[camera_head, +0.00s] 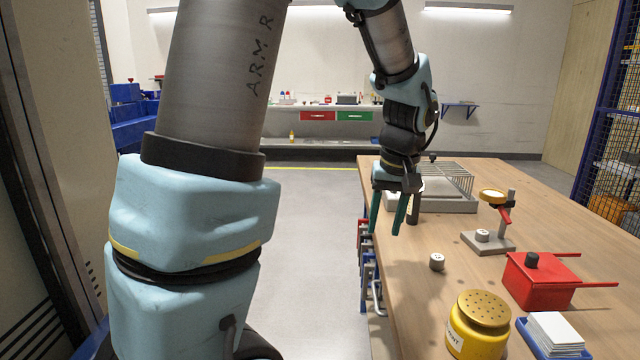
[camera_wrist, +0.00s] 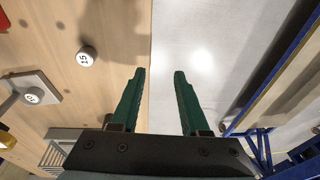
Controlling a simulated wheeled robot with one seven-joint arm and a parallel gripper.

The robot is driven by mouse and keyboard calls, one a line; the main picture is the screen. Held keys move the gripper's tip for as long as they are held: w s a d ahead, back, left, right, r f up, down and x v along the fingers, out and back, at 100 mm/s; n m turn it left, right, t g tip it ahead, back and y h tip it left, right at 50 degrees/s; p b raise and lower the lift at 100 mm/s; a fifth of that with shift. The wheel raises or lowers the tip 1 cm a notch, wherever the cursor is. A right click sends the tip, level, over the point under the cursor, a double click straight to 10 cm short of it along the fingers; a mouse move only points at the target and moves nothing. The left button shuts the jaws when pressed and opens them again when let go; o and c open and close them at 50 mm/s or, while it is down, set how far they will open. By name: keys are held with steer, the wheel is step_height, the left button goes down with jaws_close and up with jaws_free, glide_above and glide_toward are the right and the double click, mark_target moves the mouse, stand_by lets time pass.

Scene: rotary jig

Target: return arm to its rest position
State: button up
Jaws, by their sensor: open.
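My gripper (camera_head: 387,214) hangs at the left edge of the wooden table (camera_head: 510,215) in the head view, green fingers pointing down. In the wrist view its two fingers (camera_wrist: 160,100) are wide apart with nothing between them. The table edge runs between them, with wood at left and floor at right. A small grey-white cylinder (camera_head: 437,262) stands on the table in front of the gripper, apart from it. It also shows in the wrist view (camera_wrist: 86,57), marked 15. Another small marked cylinder (camera_head: 482,236) sits on the grey base of a jig (camera_head: 488,243).
A wire rack on a grey tray (camera_head: 448,203) is behind the gripper. A red box with handles (camera_head: 540,283), a yellow perforated-lid pot (camera_head: 478,325) and a blue tray of white cards (camera_head: 530,345) stand front right. Blue clamps (camera_head: 370,275) hang by the table edge. Floor left is clear.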

steer(key=s+a+f, duration=0.2)
steer(key=s+a, duration=0.1)
steer(key=a, duration=0.6)
steer(key=s+a+f+h+p, duration=0.1)
steer(key=s+a, duration=0.2)
steer(key=a, duration=0.7)
steer(key=shift+a+f, duration=0.25)
steer(key=shift+f, duration=0.15)
